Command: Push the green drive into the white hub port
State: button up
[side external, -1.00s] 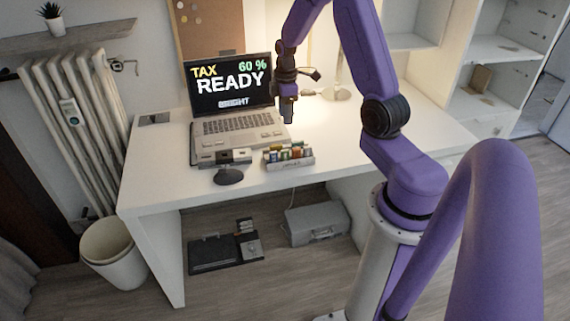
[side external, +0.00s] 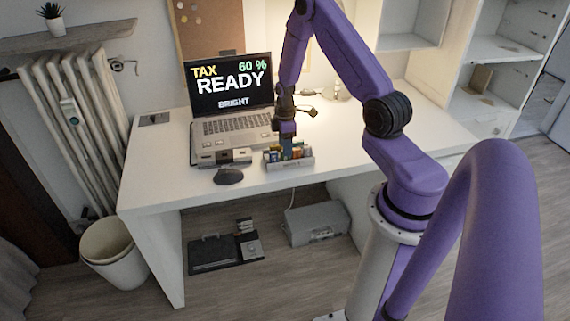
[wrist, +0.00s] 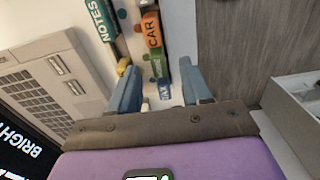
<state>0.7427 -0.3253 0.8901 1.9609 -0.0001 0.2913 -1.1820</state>
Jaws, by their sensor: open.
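A small rack (side external: 290,165) of coloured drives stands at the desk's front edge. My gripper (side external: 287,152) is low over it, fingers down. In the wrist view my two blue fingers (wrist: 160,90) are apart, with a green drive (wrist: 157,68) and a drive labelled TAX (wrist: 165,92) showing between them. I cannot tell whether the fingers touch either drive.
The open laptop (side external: 232,128) stands behind the hub and rack. Darker small blocks (side external: 206,158) sit left of the white hub, and a black mouse (side external: 228,176) lies in front. The desk (side external: 345,150) is clear to the right of the rack.

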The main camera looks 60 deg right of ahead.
aim_at(285, 158)
jog(key=shift+f, duration=1.8)
jog(key=shift+w, duration=0.1)
grip_shut()
jog(key=shift+r, duration=0.2)
